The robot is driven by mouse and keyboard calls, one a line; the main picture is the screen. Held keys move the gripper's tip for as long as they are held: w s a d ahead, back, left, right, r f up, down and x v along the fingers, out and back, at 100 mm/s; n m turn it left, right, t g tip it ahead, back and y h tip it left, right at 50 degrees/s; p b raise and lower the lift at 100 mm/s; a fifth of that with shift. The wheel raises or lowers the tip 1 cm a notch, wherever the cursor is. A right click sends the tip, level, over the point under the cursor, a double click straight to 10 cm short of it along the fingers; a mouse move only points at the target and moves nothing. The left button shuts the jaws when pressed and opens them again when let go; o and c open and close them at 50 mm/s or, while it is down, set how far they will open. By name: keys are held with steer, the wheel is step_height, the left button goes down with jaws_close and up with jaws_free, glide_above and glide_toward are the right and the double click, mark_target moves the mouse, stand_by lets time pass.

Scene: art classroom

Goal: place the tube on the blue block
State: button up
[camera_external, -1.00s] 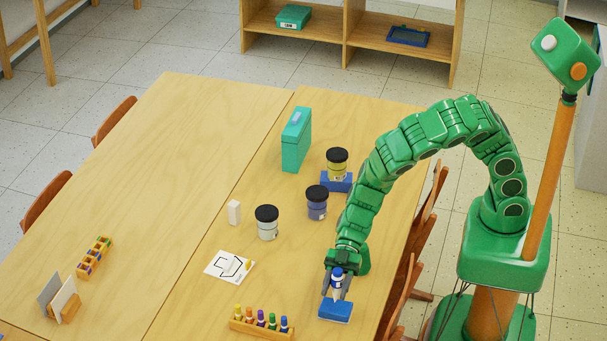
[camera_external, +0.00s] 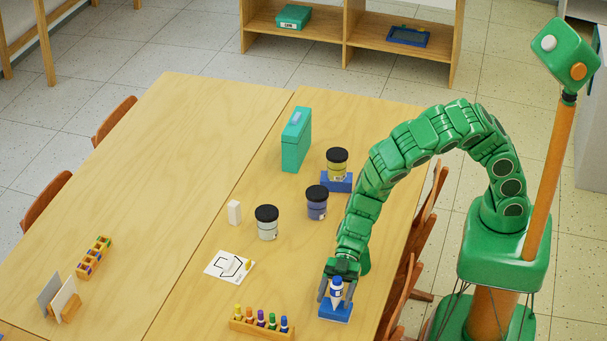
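The tube (camera_external: 336,291) is small and white with a blue upper part. It is upright between the fingers of my gripper (camera_external: 337,290), which points down and appears shut on it. One blue block (camera_external: 335,313) lies on the table's near right part, directly below the tube. The tube's lower end overlaps the block in the picture; I cannot tell whether it touches. A second blue block (camera_external: 328,183) stands farther back, under a yellow jar with a black lid (camera_external: 337,164).
A rack of several coloured tubes (camera_external: 262,327) stands left of the near block. A purple jar (camera_external: 317,204), a pale jar (camera_external: 267,223), a white block (camera_external: 234,212), a card (camera_external: 229,266) and a teal box (camera_external: 295,143) stand around. The table's left middle is clear.

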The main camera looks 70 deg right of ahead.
mark_target(338, 284)
steer(key=shift+r, duration=0.15)
steer(key=v, duration=0.3)
steer(key=shift+d+r, duration=0.1)
steer(key=shift+r, duration=0.1)
step_height(338, 284, up, 5)
steer(key=shift+f, duration=0.25)
steer(key=shift+r, duration=1)
steer(key=shift+o, duration=0.2)
